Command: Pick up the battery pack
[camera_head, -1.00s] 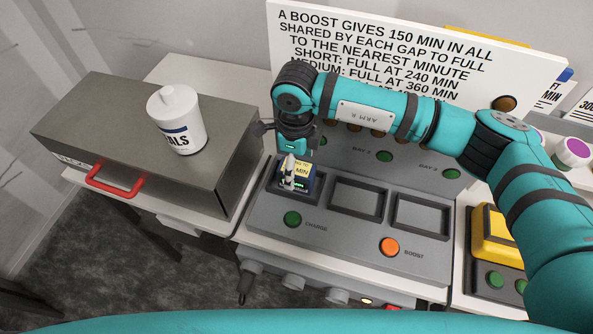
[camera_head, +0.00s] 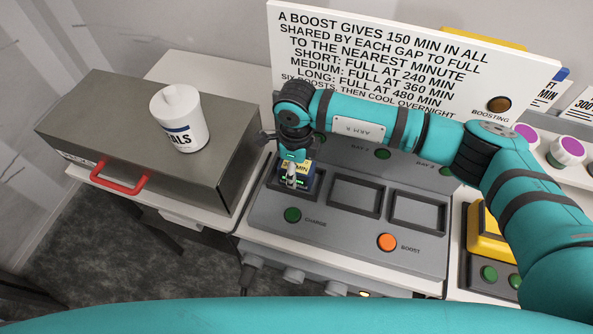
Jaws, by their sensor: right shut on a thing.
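The battery pack (camera_head: 297,169) is a small dark blue block with a yellow label ending in "MIN" and green lights. It sits at the leftmost bay of the grey charger (camera_head: 340,228); whether it is fully seated or slightly raised I cannot tell. My right gripper (camera_head: 292,172) points down over the pack and is shut on it. The gripper and arm hide part of the pack and the bay behind it. My left gripper is not in view.
Two empty bays (camera_head: 355,196) lie right of the pack. A green CHARGE button (camera_head: 292,215) and an orange BOOST button (camera_head: 387,242) are in front. A grey case (camera_head: 100,118) with a red handle (camera_head: 118,179) bears a white tub (camera_head: 179,122) at left. A sign (camera_head: 400,50) stands behind.

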